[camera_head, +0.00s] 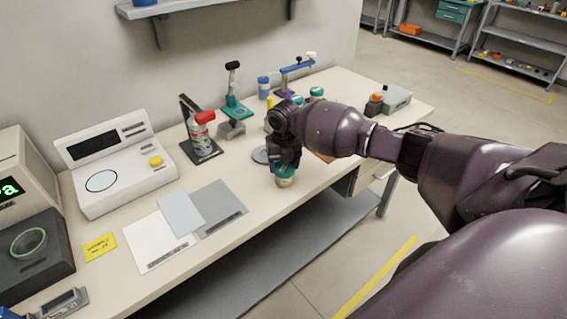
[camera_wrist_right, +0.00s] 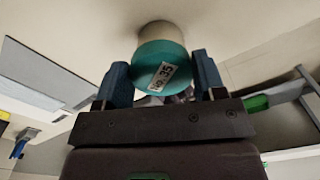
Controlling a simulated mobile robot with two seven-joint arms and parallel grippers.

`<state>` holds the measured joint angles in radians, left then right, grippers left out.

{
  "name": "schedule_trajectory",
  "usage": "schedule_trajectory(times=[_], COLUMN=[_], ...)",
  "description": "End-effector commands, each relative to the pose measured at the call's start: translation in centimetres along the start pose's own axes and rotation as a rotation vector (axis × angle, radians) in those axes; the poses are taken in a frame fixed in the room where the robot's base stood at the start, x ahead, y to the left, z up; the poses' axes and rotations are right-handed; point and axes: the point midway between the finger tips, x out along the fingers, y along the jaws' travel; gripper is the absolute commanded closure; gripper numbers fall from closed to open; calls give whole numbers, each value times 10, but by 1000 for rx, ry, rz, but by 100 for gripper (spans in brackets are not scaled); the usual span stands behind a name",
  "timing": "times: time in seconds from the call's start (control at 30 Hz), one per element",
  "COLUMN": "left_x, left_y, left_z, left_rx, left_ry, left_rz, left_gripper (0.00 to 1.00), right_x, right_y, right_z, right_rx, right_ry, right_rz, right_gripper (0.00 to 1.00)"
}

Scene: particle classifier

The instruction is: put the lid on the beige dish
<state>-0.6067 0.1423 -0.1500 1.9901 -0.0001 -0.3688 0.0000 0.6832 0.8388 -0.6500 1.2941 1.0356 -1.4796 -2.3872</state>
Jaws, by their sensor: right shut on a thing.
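My right gripper (camera_head: 284,163) points down near the front edge of the table. It is shut on the teal lid (camera_head: 287,171), which carries a white label reading "No. 35" and also shows between the blue fingers in the right wrist view (camera_wrist_right: 152,62). The beige dish (camera_head: 285,182) is directly under the lid; in the right wrist view it shows just beyond the lid (camera_wrist_right: 160,30). Lid and dish look lined up and touching, but I cannot tell whether the lid is fully seated. My left gripper is not in view.
Grey and white sheets (camera_head: 221,207) lie left of the gripper. A white scale (camera_head: 115,165), a red-capped bottle (camera_head: 200,130) and a teal stand (camera_head: 233,115) stand along the back. A grey box (camera_head: 397,99) is at the far right. The table's front edge is close to the dish.

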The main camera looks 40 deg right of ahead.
Motion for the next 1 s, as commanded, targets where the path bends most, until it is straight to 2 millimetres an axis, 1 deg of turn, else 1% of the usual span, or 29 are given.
schedule_trajectory(times=[0.47, 0.5, 0.6, 0.67, 0.9, 1.0], left_x=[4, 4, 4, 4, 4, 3], left_y=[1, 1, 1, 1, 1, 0], left_z=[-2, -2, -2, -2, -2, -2], left_rx=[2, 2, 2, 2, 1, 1], left_ry=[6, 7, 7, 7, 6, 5], left_rz=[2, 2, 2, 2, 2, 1], left_gripper=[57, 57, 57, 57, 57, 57], right_x=[5, 5, 4, 4, 4, 1], right_y=[0, 0, 0, 0, 0, 0], right_z=[0, 0, 0, 0, 0, 0], right_rx=[0, 0, 0, 0, 0, 0], right_ry=[0, 0, 0, 0, 0, -1], right_rz=[0, 0, 0, 0, 0, 0], right_gripper=[59, 30, 15, 7, 7, 7])
